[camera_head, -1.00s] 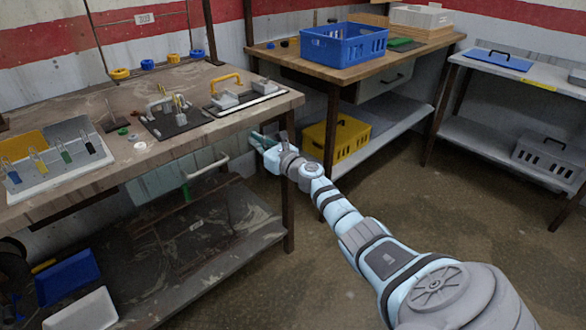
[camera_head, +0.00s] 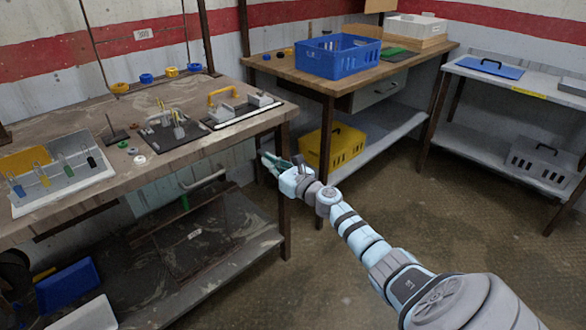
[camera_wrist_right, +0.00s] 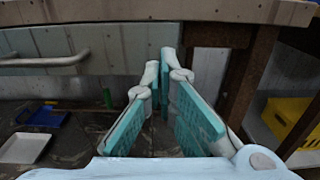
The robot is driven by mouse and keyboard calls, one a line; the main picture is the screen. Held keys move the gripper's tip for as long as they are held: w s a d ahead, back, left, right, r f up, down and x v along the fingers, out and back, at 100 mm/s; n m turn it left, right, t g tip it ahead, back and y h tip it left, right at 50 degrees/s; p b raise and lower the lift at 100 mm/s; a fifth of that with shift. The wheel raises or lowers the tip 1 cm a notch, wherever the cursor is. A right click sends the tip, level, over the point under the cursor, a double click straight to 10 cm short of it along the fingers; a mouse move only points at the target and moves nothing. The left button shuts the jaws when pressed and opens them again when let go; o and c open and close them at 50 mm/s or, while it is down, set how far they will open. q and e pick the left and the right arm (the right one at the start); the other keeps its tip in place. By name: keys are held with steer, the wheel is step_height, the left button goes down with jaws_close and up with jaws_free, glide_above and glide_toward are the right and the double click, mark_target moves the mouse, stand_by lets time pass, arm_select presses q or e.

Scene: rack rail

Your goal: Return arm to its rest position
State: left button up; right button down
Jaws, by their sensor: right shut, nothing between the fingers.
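My right arm reaches in from the lower right of the head view. Its right gripper (camera_head: 273,164) is shut and empty, held in the air just beside the front right leg of the workbench (camera_head: 215,146), below the level of the top. In the right wrist view the teal finger pads of the right gripper (camera_wrist_right: 164,95) point toward the bench front, with nothing between them. A metal bar handle (camera_wrist_right: 45,61) shows to the left there. My left gripper is out of view.
A tray (camera_head: 70,193) with several coloured-handle tools and fixtures with a yellow handle (camera_head: 221,92) stand on the workbench. A blue crate (camera_head: 338,58) stands on the back table, and a yellow crate (camera_head: 322,150) below it. The floor (camera_head: 400,210) to the right is open.

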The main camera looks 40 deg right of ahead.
steer(key=s+b, duration=0.1)
steer(key=s, duration=0.5)
steer(key=shift+s+a+f, duration=0.15)
steer(key=shift+a, duration=0.05)
